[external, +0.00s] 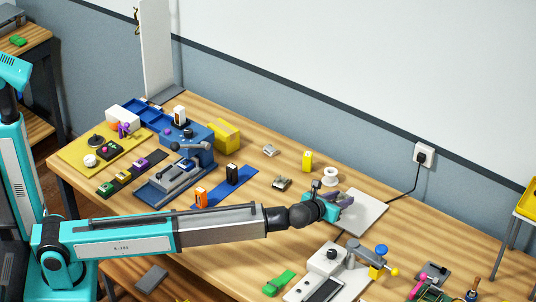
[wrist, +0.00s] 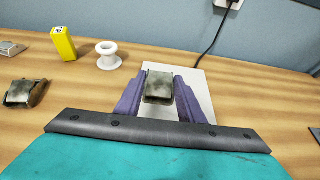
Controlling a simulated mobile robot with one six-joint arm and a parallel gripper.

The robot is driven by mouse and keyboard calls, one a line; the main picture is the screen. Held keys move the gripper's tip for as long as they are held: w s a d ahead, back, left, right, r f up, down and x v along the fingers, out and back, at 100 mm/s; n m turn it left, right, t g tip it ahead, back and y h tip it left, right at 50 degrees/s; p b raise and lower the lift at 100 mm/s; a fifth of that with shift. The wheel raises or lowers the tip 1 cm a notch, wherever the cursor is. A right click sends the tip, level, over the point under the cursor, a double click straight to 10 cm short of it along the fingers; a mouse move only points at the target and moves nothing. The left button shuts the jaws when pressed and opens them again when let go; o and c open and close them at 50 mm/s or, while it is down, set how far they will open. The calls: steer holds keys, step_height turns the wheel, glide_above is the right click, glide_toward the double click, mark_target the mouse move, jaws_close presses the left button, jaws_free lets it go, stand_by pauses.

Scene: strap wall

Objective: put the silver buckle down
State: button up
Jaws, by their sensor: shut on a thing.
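My gripper (external: 342,199) is over the near left part of a pale grey plate (external: 366,217) on the bench. In the wrist view its purple fingers (wrist: 159,90) are shut on a boxy, worn metal buckle (wrist: 158,80), apparently the silver one. The buckle sits between the fingertips in front of the plate (wrist: 200,75). Whether it touches the plate or hangs just above it I cannot tell. In the external view my gripper largely hides it.
A darker buckle (external: 282,183), a lighter buckle (external: 270,151), a yellow block (external: 307,161) and a white spool (external: 330,177) stand left of and behind the plate. A black cable runs to the wall socket (external: 424,155). A grey-and-white device (external: 325,262) lies in front.

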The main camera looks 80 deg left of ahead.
steer(key=shift+f, duration=1.8)
steer(key=shift+f, duration=0.1)
steer(key=o, duration=1.1)
steer(key=shift+r, duration=0.2)
steer(key=v, duration=1.2)
steer(key=shift+b, duration=0.35)
